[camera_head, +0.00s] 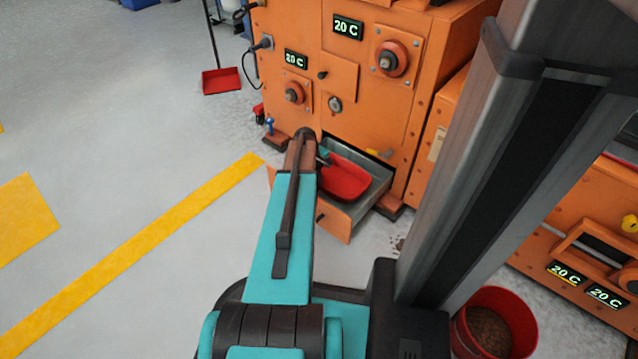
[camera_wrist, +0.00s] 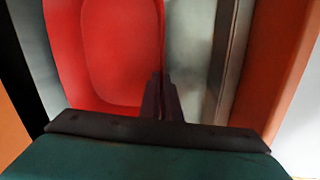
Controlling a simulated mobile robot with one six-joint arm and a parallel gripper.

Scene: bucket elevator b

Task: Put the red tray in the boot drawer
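The red tray (camera_head: 346,180) lies inside the open boot drawer (camera_head: 377,191), a grey metal drawer with an orange front, low in the orange machine. The tray covers much of the drawer's left and middle part. In the wrist view, the red tray (camera_wrist: 115,50) fills the left and centre, with the bare drawer floor (camera_wrist: 190,60) to its right. My gripper (camera_wrist: 162,80) has its dark fingers close together, one on each side of the tray's edge, so it looks shut on that rim. In the head view, my gripper (camera_head: 325,159) is partly hidden by my arm at the tray's left side.
The orange machine (camera_head: 330,75) with knobs and displays stands behind the drawer. A red bucket of brown grain (camera_head: 495,325) stands at the lower right. A red dustpan (camera_head: 221,81) lies at the upper left. The floor at left is clear, with yellow markings.

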